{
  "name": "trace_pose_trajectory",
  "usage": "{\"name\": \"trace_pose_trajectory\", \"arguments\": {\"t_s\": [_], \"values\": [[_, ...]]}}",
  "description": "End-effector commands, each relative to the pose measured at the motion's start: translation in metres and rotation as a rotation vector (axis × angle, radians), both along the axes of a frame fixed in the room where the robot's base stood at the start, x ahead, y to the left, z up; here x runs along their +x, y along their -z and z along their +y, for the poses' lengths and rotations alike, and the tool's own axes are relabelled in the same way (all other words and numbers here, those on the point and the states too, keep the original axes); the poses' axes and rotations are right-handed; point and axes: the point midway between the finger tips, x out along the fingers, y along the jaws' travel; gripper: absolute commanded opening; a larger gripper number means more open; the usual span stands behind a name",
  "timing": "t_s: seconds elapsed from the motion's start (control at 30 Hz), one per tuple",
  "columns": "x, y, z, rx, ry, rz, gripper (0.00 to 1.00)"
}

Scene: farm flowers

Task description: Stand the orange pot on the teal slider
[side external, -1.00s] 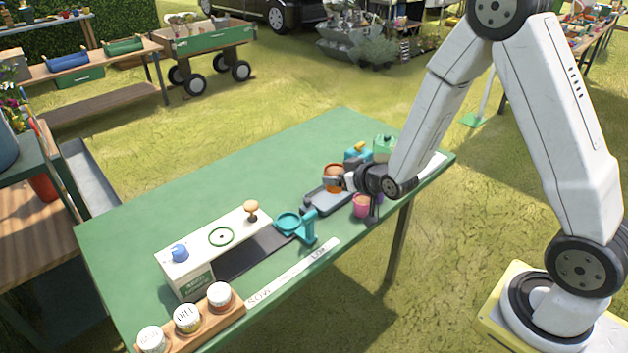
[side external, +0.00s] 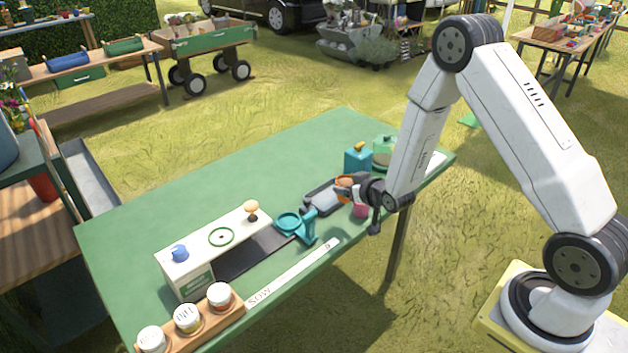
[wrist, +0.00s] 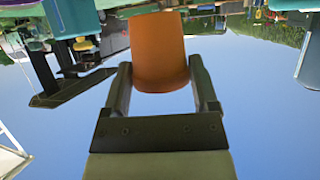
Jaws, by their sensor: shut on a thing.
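The orange pot (side external: 345,187) is held in my gripper (side external: 352,187) above the grey tray's right end. In the wrist view the orange pot (wrist: 158,52) sits between the two fingers of my gripper (wrist: 160,85), which are shut on its sides. The wrist picture appears upside down, with sky below. The teal slider (side external: 289,222) has a round ring-shaped seat and an upright teal handle (side external: 309,226). It sits at the right end of a dark track (side external: 250,256), to the left of my gripper. No pot stands on it.
A white box (side external: 207,250) with a blue knob, green ring and wooden knob stands behind the track. The grey tray (side external: 322,199) lies beside the slider. A pink pot (side external: 361,210) is just below my gripper. A blue can (side external: 357,158) stands behind. The table's back left is clear.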

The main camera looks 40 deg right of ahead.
Motion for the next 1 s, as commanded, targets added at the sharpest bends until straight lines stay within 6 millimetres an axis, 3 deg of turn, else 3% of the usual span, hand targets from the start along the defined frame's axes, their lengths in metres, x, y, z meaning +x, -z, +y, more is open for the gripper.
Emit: {"name": "trace_pose_trajectory", "arguments": {"t_s": [0.23,0.63,1.0], "values": [[0.0,0.012,0.0,0.0,0.0,0.002,0.14],[0.0,0.053,0.0,0.0,0.0,0.001,0.14],[0.0,0.06,0.0,0.0,0.0,0.0,0.14]]}}
